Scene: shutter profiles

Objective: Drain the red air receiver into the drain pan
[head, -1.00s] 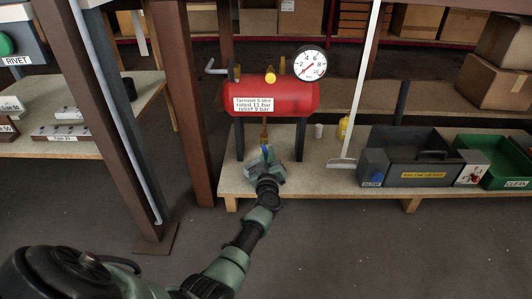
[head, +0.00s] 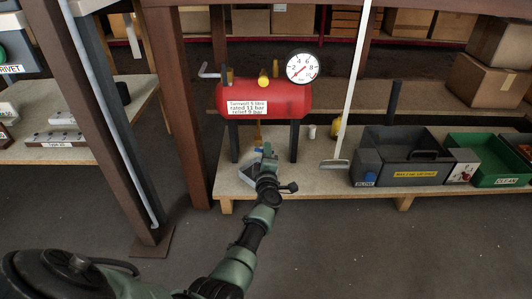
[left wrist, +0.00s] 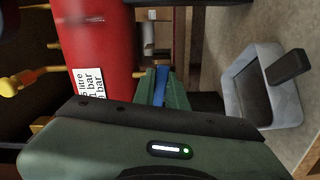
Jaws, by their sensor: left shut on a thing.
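The red air receiver (head: 290,99) stands on dark legs on the bench, with a white label and a round pressure gauge (head: 303,67) on top. My left gripper (head: 266,156) is below the receiver, shut on a small blue piece that looks like the drain valve's handle. In the left wrist view the blue handle (left wrist: 160,86) shows between the green fingers, beside the red receiver (left wrist: 100,45). The grey drain pan (left wrist: 236,98) lies under the receiver. In the head view my gripper partly hides it. No water is visible. My right gripper is not in view.
A grey bin (head: 400,150) and a green bin (head: 481,157) stand to the right on the bench (head: 338,180). A pale pole with a flat foot (head: 347,110) stands between them and the receiver. A brown post (head: 178,110) stands to the left.

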